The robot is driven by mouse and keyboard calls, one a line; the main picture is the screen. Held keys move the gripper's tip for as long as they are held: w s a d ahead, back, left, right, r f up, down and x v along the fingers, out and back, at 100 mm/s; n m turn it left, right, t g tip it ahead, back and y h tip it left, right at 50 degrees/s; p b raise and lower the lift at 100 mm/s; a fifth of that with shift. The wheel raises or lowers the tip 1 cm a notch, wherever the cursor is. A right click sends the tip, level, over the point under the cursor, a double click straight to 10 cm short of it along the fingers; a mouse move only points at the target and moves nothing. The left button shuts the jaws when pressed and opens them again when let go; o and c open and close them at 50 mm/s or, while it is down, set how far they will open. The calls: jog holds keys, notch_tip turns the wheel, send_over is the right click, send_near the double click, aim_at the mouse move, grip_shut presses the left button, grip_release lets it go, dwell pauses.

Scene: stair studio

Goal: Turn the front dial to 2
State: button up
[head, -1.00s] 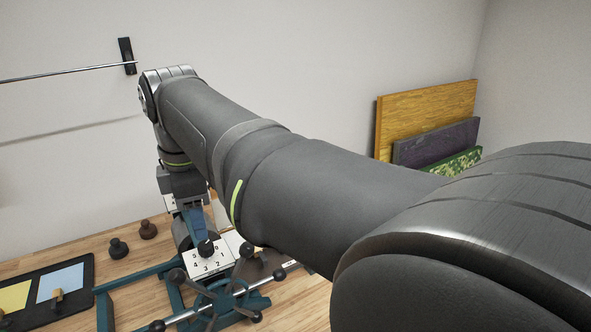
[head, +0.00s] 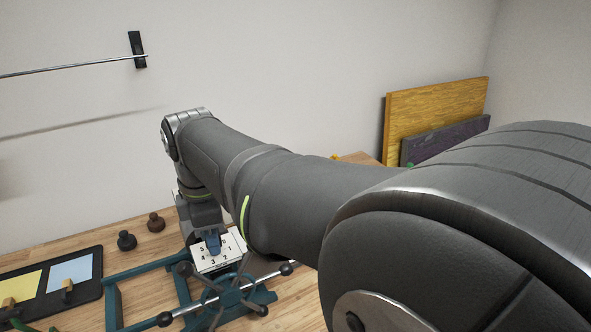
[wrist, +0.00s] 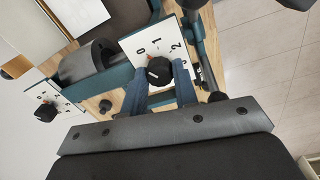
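The front dial is a black knob (wrist: 159,72) on a white plate with black numbers; in the wrist view 0, 1 and 2 show beyond it. A small red mark by the knob lies near 0 and 1. The dial's plate (head: 233,246) shows in the head view, its knob hidden behind my fingers. My gripper (wrist: 160,80) has its blue fingers on either side of the knob, open around it. I cannot tell whether they touch it. In the head view my gripper (head: 213,246) points down at the plate.
A second dial with a black knob (wrist: 45,112) is at the left in the wrist view. A spoked handwheel (head: 228,297) stands in front of the plate. Two dark knobs (head: 127,241) and a black tray (head: 95,278) with coloured panels lie to the left.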

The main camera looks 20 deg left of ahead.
jog(key=shift+m, duration=0.4)
jog(key=m, duration=1.4)
jog(key=shift+a, duration=0.1)
jog(key=m, duration=0.4)
jog(key=shift+m+h, duration=0.3)
jog(key=shift+m, duration=0.1)
jog(key=o, duration=1)
